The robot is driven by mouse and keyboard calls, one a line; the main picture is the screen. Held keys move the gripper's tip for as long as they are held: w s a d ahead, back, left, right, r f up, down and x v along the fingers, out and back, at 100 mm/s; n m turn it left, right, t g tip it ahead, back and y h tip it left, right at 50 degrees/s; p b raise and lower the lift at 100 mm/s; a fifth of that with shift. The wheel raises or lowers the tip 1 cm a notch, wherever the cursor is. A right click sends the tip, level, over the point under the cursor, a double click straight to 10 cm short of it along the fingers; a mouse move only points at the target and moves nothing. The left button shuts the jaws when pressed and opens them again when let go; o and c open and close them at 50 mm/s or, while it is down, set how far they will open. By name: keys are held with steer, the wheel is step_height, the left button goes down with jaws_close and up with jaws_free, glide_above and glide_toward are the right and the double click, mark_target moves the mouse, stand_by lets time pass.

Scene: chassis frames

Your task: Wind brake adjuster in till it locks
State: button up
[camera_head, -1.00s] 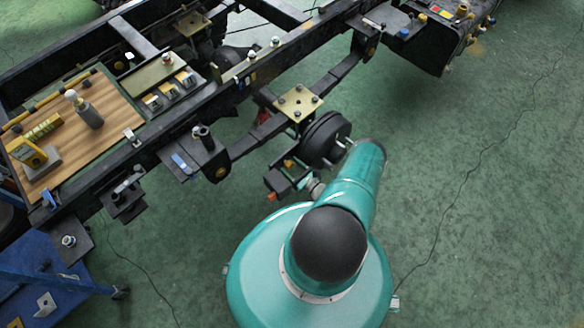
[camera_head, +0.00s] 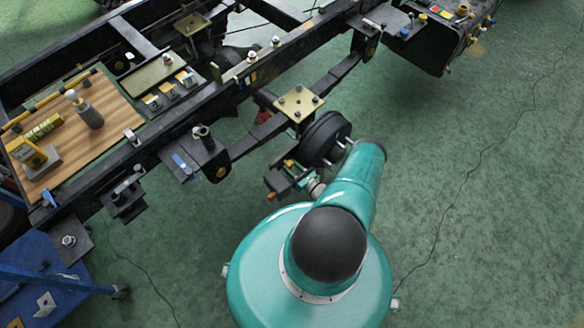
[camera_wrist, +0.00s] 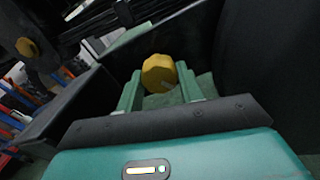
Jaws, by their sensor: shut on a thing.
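In the wrist view, the two green fingers of my gripper (camera_wrist: 160,90) stand on either side of a yellow faceted knob (camera_wrist: 158,72), which I take to be the brake adjuster. The gripper is shut on it, and the fingers partly cover its sides. In the head view, my teal arm reaches beside a dark round brake drum (camera_head: 325,138) on the axle. The arm hides most of the wrist there.
The black chassis frame (camera_head: 245,78) runs diagonally above the drum, with a brass-coloured plate (camera_head: 299,101) near it. A wooden board (camera_head: 108,112) with tools lies on the frame at left. A blue stand (camera_head: 45,270) is at lower left. Green floor is clear at right.

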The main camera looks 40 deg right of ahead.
steer(key=m, duration=1.2)
steer(key=shift+s+a, duration=0.1)
stand_by(0.5)
steer(key=o, duration=1)
steer(key=s, duration=1.3)
steer(key=shift+s+d, duration=0.2)
steer(key=shift+s, duration=0.2)
